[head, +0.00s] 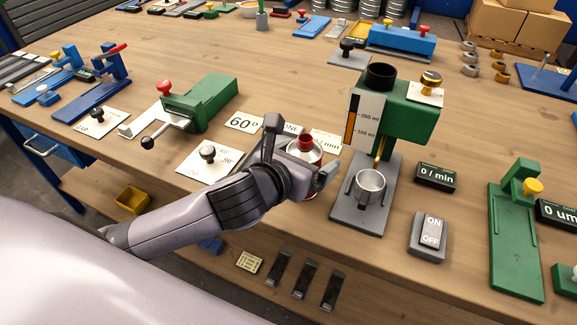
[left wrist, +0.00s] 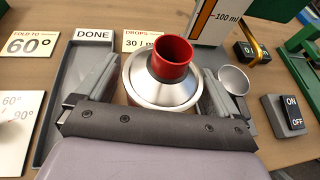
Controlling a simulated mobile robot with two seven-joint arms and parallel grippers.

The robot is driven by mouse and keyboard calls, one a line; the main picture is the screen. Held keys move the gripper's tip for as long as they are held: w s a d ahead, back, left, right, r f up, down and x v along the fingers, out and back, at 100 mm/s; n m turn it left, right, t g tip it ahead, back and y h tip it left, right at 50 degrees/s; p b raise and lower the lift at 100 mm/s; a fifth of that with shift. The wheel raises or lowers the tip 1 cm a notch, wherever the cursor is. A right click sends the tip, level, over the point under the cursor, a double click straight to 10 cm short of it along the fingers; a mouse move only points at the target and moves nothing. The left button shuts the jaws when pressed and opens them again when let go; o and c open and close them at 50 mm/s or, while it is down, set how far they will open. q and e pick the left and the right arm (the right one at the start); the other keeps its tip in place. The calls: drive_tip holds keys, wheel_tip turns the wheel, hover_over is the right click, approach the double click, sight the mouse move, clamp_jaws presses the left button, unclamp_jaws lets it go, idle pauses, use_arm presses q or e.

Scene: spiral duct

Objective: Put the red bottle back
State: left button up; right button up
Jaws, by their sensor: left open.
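The red bottle (head: 305,142) shows a red neck on a shiny silver shoulder, near the front edge of the workbench. In the left wrist view the bottle (left wrist: 172,58) appears between the two fingers, its lower body hidden below the shoulder. My left gripper (head: 298,158) is open with a finger on either side of it; in the left wrist view the gripper (left wrist: 152,95) shows gaps at the fingers. A grey tray (left wrist: 60,95) with a DONE sign (left wrist: 92,34) lies beside the bottle. I cannot tell whether the bottle stands in it. My right gripper is out of view.
The green dispenser (head: 408,120) with a metal cup (head: 368,186) stands close to the right. An ON/OFF switch (head: 430,235) and a 0/min display (head: 435,177) lie beyond. A green bending tool (head: 200,100) and 60° cards (head: 243,122) are to the left.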

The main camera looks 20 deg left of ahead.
use_arm(q)
drive_tip(key=p+v, duration=0.4)
drive_tip(key=v, duration=0.7)
drive_tip(key=shift+s+r, duration=0.1)
drive_tip(key=shift+s, duration=0.05)
